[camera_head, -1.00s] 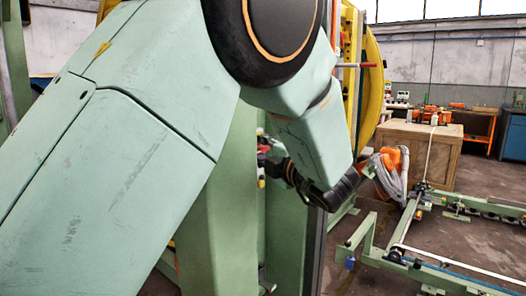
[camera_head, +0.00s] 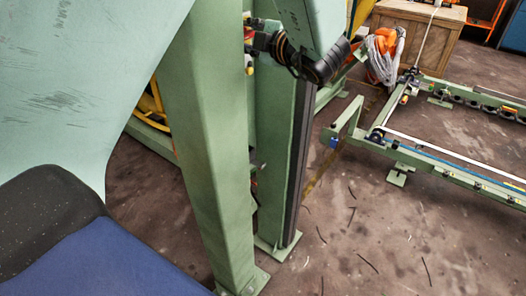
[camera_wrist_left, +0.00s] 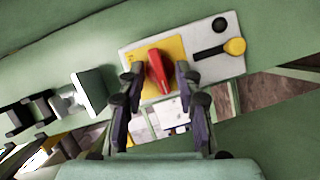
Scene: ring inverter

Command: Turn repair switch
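The red switch knob (camera_wrist_left: 158,72) sits on a yellow plate (camera_wrist_left: 178,48) in the left wrist view. The plate is on a pale panel (camera_wrist_left: 210,70) fixed to a green beam. My left gripper (camera_wrist_left: 157,82) is open, with one finger on each side of the knob and visible gaps between. Whether the fingertips reach down around the knob is hard to tell. In the head view, my left gripper (camera_head: 262,42) is small and partly hidden, beside a green post. The switch cannot be made out clearly there. My right gripper is not in view.
The panel also has a black button (camera_wrist_left: 219,25) and a yellow-knobbed lever (camera_wrist_left: 235,46). A pale box (camera_wrist_left: 90,91) and black fittings lie to the left. In the head view, a green post (camera_head: 205,150) stands close in front. A low green frame (camera_head: 440,160) lies right over open floor.

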